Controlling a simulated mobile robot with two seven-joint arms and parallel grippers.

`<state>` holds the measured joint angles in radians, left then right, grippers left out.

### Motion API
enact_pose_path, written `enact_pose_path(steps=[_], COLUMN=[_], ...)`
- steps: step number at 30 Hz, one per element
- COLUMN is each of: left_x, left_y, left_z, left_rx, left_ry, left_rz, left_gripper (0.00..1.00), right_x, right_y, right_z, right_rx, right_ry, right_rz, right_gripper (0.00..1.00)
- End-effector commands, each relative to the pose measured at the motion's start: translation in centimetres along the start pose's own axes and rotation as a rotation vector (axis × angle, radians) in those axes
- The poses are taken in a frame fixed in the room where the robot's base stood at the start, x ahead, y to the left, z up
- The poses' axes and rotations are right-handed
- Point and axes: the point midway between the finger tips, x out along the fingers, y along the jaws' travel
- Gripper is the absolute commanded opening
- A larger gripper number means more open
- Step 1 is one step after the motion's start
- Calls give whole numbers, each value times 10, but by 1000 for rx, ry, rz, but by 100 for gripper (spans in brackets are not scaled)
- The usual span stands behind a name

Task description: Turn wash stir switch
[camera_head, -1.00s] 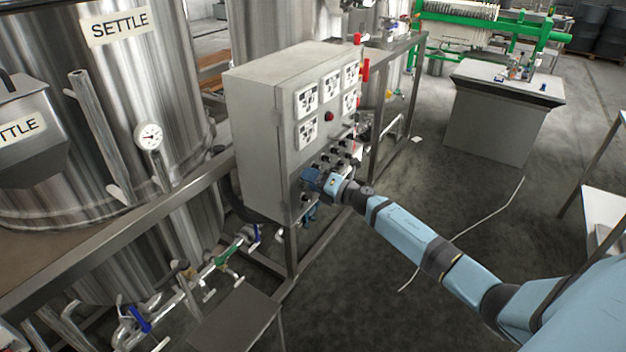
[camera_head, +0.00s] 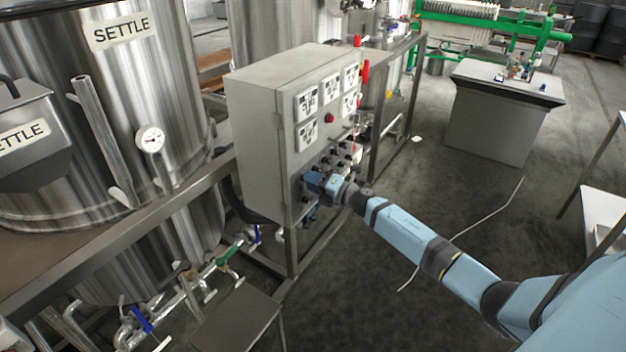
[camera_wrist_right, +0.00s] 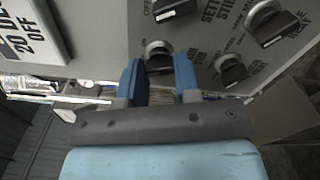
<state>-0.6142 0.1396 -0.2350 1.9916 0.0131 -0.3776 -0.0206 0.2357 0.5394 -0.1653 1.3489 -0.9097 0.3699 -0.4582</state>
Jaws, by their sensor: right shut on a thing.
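The grey control box (camera_head: 262,140) stands left of centre in the head view, with rows of black rotary switches (camera_head: 345,160) on the lower part of its front. My right gripper (camera_head: 309,184) is at the lower left of these switches. In the right wrist view its two blue fingers (camera_wrist_right: 160,70) are on either side of a switch knob (camera_wrist_right: 158,56) and are shut on it. The label of this knob is hidden, so I cannot tell whether it is the wash stir switch. Another black switch (camera_wrist_right: 232,69) sits just right of the fingers. My left gripper is out of view.
More switches (camera_wrist_right: 270,22) sit close above and to the right, near "SETTLE STIR" lettering. A white meter plate (camera_wrist_right: 32,30) is at the upper left. A steel tank marked SETTLE (camera_head: 120,120) stands left of the box. The floor (camera_head: 400,190) right of the box is mostly clear.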

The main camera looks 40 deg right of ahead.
Motion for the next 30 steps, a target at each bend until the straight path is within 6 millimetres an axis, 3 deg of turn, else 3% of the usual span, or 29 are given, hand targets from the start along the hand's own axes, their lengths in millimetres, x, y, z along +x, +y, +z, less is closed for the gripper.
enact_pose_path(steps=[18,30], left_x=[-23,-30], left_y=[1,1], left_z=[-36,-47], left_rx=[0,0], left_ry=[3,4], left_rz=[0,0], left_gripper=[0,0], right_x=[0,0], right_y=[3,1], right_z=[2,2], right_rx=[563,815], right_ry=[0,-2], right_rz=[0,0], right_gripper=[6,6])
